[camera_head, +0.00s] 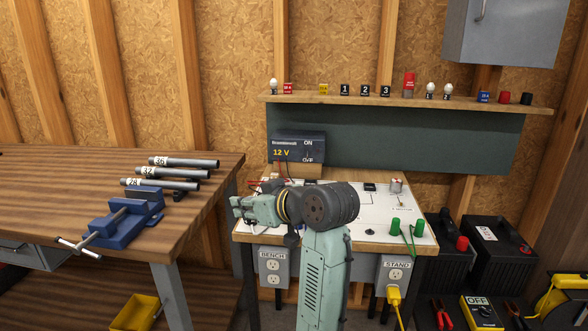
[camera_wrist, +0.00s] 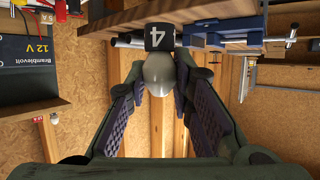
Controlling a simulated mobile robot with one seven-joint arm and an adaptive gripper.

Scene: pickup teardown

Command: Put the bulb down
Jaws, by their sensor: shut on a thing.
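The bulb (camera_wrist: 158,74) is a pale rounded glass on a black base (camera_wrist: 160,37) marked with a white 4. My gripper (camera_wrist: 160,66) is shut on it, with a finger on each side of the glass. The wrist view looks upside down, and the base points toward the top of that picture. In the head view my gripper (camera_head: 236,204) reaches left, at the left edge of the white-topped stand.
A shelf (camera_head: 530,106) on the back wall carries white bulbs (camera_head: 431,89) and several labelled blocks. A 12 V supply (camera_head: 298,147) stands behind my gripper. The wooden bench (camera_head: 50,178) at left holds a blue vise (camera_head: 125,218) and pipes (camera_head: 165,172). Green terminals (camera_head: 394,226) stand at right.

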